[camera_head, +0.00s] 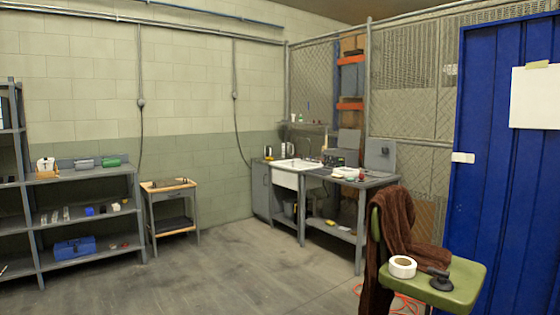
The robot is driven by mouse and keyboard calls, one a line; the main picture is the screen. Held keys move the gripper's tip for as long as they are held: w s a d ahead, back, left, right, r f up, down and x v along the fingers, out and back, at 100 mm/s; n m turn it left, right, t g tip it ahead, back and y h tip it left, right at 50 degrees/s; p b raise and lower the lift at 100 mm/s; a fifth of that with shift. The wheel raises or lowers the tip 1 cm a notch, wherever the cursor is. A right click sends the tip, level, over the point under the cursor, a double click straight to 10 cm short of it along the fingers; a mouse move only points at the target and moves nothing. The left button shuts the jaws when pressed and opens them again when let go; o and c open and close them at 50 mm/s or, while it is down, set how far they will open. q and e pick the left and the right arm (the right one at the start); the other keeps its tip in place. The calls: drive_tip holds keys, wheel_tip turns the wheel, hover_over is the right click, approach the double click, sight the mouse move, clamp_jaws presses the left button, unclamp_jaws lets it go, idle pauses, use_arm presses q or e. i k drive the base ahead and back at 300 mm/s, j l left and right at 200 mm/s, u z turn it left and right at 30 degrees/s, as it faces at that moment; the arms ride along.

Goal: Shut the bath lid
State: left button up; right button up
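No bath is clearly identifiable at this distance. A grey workbench (372,183) stands beside a white sink (297,165) in the far corner. A small dark box-like device (333,157) sits on the bench. Two grey upright panels stand at the bench, one at the right (380,157) and one further back (348,142). I cannot tell whether either panel is a raised lid. Neither of my grippers shows in this view.
A green chair (446,288) with a brown towel (398,222), a white tape roll (402,266) and a black tool stands at front right. A blue door (505,180) is behind it. Shelving (80,180) and a small table (172,186) line the left. The middle floor (230,270) is clear.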

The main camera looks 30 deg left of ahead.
sight(349, 138)
drive_tip(key=u, duration=0.75)
drive_tip(key=i, duration=7.3)
drive_tip(key=j+u, duration=0.05)
drive_tip(key=j, duration=0.1)
